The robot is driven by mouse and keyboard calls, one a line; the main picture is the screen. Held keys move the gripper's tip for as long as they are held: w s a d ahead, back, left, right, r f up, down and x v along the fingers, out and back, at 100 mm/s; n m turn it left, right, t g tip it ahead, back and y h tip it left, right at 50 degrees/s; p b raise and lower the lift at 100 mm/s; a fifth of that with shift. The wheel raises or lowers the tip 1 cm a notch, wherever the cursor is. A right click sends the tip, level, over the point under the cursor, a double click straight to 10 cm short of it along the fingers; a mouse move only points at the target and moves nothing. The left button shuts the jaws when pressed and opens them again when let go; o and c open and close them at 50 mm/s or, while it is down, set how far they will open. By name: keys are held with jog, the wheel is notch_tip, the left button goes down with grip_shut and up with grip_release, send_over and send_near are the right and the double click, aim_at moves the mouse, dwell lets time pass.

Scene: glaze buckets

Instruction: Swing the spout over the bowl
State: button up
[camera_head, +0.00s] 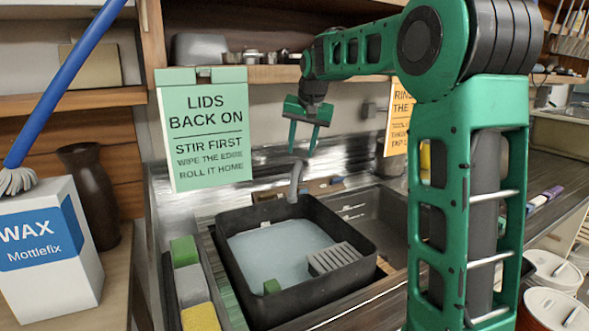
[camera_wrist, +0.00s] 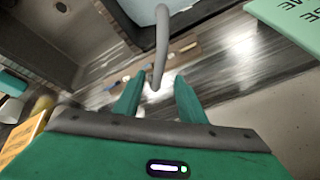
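The spout (camera_head: 296,182) is a grey curved tube rising behind the sinks. Its end is at the back edge of a black rectangular tub (camera_head: 318,297) that holds pale bluish water; I see no other bowl. In the wrist view the spout (camera_wrist: 162,42) runs up from between my fingertips toward the pale water.
An empty sink basin (camera_head: 372,212) lies right of the tub. A grey slotted block (camera_head: 333,257) and a green block (camera_head: 271,286) are in the tub. Sponges (camera_head: 190,286) line its left side. A green sign (camera_head: 205,130) hangs left of my gripper, below a wooden shelf (camera_head: 268,74).

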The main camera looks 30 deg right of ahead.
aim_at(296, 169)
jog(key=x, duration=0.8)
jog(key=shift+f, duration=0.25)
grip_shut()
jog(key=shift+a, duration=0.1)
